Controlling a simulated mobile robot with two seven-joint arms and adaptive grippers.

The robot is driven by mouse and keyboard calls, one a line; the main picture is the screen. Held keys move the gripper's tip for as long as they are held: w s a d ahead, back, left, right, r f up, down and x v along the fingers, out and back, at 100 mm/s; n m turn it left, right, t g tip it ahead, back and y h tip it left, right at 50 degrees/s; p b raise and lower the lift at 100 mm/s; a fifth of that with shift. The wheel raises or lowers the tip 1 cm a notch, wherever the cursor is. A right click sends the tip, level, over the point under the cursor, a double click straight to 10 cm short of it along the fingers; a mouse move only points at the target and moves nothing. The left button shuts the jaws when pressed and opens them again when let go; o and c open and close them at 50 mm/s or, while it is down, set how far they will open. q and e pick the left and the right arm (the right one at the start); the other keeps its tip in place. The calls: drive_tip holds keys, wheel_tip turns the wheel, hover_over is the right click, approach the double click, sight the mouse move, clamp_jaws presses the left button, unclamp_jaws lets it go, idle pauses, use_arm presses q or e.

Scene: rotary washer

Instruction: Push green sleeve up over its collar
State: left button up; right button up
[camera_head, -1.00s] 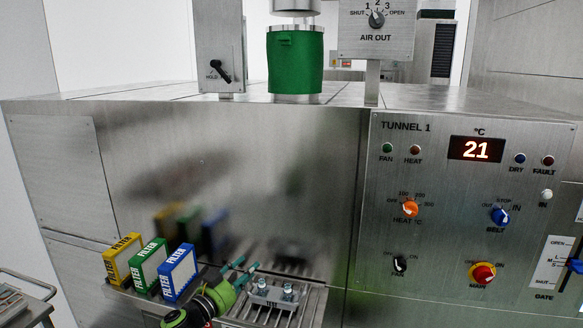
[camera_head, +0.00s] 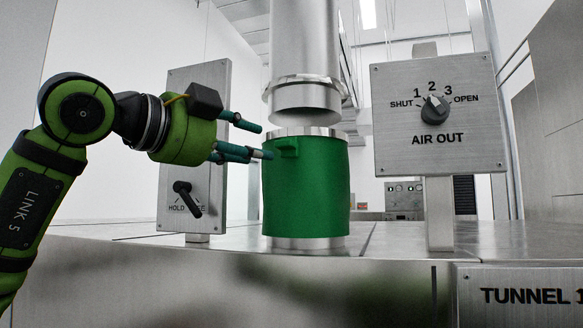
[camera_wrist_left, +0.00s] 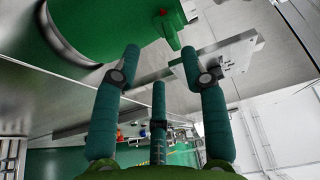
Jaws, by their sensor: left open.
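The green sleeve (camera_head: 305,195) sits around a steel pipe stub on top of the machine, with a small green tab (camera_head: 288,147) near its upper left edge. The collar (camera_head: 303,84) is the flanged ring on the upper pipe, above the sleeve and apart from it by a gap. My left gripper (camera_head: 262,142) is open and empty at the sleeve's upper left, its lower fingertips close to the tab; contact is not clear. In the left wrist view the sleeve (camera_wrist_left: 115,25) lies beyond the open fingers (camera_wrist_left: 160,55). My right gripper is not in view.
A HOLD lever panel (camera_head: 190,150) stands left of the sleeve, behind my left gripper. The AIR OUT dial panel (camera_head: 438,115) stands on a post to the right. The machine's steel top (camera_head: 390,240) is otherwise clear nearby.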

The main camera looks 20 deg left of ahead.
sight(279, 146)
use_arm(q)
drive_tip(key=d+p, duration=0.1)
drive_tip(key=w+r+p, duration=0.1)
drive_tip(key=shift+w+d+r+p, duration=0.2)
drive_tip(key=shift+d+r+p, duration=0.1)
drive_tip(key=shift+d+p, duration=0.1)
drive_tip(key=x, duration=0.1)
drive_tip(key=p+x, duration=0.1)
drive_tip(key=x, duration=0.1)
drive_tip(key=shift+w+a+f, duration=0.15)
drive_tip(key=shift+w+f, duration=0.15)
drive_tip(key=shift+w, duration=0.25)
drive_tip(key=shift+s, duration=0.15)
clamp_jaws()
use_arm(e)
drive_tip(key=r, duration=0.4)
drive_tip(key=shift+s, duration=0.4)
